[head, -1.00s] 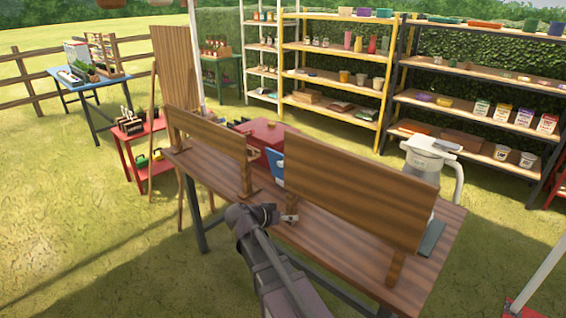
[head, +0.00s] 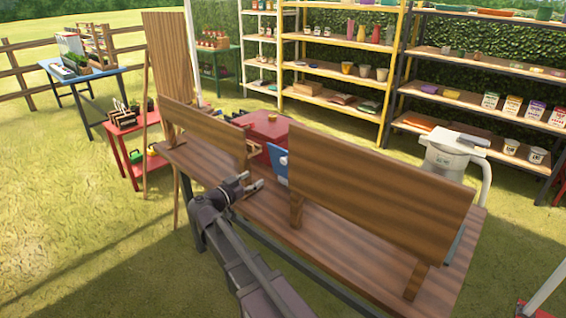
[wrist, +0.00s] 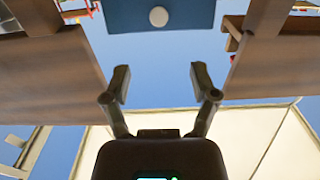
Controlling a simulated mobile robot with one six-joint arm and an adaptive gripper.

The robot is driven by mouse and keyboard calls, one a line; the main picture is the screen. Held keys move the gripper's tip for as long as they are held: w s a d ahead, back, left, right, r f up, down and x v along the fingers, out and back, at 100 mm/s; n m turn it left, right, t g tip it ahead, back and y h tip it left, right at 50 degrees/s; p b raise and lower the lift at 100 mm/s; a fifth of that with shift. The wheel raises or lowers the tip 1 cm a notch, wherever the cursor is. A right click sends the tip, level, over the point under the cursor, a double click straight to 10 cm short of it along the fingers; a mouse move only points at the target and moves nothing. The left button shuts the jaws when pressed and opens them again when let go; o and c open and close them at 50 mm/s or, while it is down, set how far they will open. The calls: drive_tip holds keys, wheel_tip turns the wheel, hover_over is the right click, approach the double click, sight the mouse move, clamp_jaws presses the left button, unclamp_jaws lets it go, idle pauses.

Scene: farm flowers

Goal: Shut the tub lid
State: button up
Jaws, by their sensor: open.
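A blue panel (head: 278,162) with a pale mark shows in the gap between two wooden boards in the head view; it looks like the raised tub lid. In the wrist view the blue panel (wrist: 110,15) is at the top, with a round white knob, beyond my fingertips. My gripper (head: 253,187) is at the near side of the gap, above the wooden table. In the wrist view my gripper (wrist: 160,80) is open, with nothing between its fingers and apart from the panel. The tub itself is hidden behind the boards.
The left board (head: 205,137) and the larger right board (head: 375,205) stand on the table (head: 300,240), with a narrow gap between them. A red box (head: 262,127) is behind the gap. A grey-white can (head: 452,155) stands behind the right board.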

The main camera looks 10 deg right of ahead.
sight(282, 161)
drive_tip(key=shift+d, duration=0.2)
drive_tip(key=x, duration=1.4)
clamp_jaws()
drive_tip(key=shift+a, duration=0.2)
